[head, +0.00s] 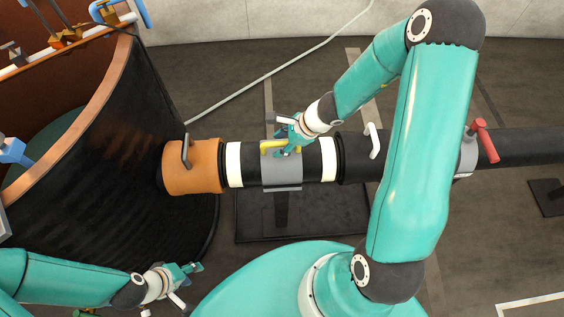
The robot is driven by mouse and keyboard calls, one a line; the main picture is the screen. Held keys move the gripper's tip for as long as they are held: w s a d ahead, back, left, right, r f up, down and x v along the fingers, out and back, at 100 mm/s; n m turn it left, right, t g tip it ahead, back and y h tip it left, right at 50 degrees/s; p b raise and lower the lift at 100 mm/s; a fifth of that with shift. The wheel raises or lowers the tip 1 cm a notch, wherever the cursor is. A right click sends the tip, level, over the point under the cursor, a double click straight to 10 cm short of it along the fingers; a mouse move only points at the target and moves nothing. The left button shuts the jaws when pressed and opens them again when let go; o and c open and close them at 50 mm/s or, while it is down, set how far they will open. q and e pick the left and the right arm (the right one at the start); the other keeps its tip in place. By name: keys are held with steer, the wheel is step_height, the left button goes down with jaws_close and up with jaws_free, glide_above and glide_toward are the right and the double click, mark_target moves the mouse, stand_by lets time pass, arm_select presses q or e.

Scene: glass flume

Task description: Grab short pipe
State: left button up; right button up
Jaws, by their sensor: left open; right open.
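The short pipe (311,166) is black with a white band near each end and a grey sleeve (282,177) around its middle. It lies level between an orange pipe collar (195,167) on the left and a longer black pipe (364,162) on the right. A yellow handle (268,145) stands on the sleeve. My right gripper (285,143) is open at this handle, partly covering it; I cannot tell whether they touch. My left gripper (192,270) is open and empty at the lower left, well apart from the pipe.
A large dark round tank (120,140) with a copper-coloured rim fills the left. A stand on a dark base plate (300,225) is below the short pipe. A white handle (374,140) and a red valve handle (486,140) are on the right. A pale hose (275,70) crosses the floor behind.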

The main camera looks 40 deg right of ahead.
jaws_close()
steer(key=shift+r, duration=0.25)
stand_by(0.4)
